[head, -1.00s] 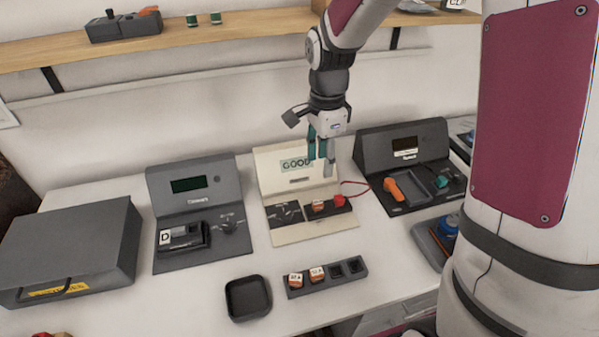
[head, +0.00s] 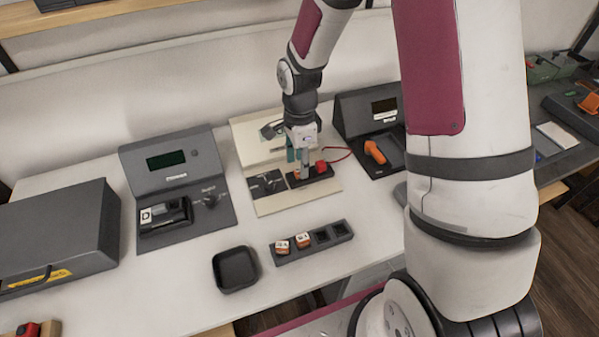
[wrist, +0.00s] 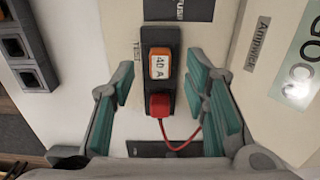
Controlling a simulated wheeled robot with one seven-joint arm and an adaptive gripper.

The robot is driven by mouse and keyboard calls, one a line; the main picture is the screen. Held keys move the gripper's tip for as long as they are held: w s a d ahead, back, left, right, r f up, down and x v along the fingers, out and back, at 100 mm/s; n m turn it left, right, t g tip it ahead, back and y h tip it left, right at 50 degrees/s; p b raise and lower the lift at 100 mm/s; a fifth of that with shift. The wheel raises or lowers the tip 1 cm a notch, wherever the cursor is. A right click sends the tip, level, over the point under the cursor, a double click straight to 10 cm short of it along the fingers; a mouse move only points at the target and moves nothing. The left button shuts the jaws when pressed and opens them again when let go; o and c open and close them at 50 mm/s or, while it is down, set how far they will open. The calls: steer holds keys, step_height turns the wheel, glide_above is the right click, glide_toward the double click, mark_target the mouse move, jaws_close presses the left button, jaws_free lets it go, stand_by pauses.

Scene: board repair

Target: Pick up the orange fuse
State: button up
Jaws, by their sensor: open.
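The orange fuse (wrist: 161,64) has a white label that reads 40A. It sits upright in the black test holder (wrist: 149,100) of the cream tester (head: 316,200), beside a red plug (wrist: 159,105) with a red wire. In the head view the fuse (head: 296,176) is mostly hidden behind my fingers. My gripper (head: 298,163) is open above the holder. In the wrist view its teal finger pads stand on both sides of the fuse, apart from it, and the gripper (wrist: 164,82) is empty.
A fuse rack (head: 333,233) holds two labelled orange-and-white fuses in its left slots; its right slots are empty. An empty black tray (head: 236,284) lies left of it. A grey tester (head: 176,190) stands left, and a dark station (head: 366,112) stands close on the right.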

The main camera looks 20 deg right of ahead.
steer(key=shift+f, duration=1.35)
jaws_close()
steer(key=shift+r, duration=0.15)
step_height(320, 180, up, 4)
steer(key=shift+f, duration=0.2)
steer(key=s+p, duration=0.1)
steer(key=s, duration=0.4)
steer(key=s+p, duration=0.1)
steer(key=s, duration=0.4)
steer(key=s+r+p, duration=0.1)
steer(key=s, duration=0.5)
steer(key=shift+r, duration=0.1)
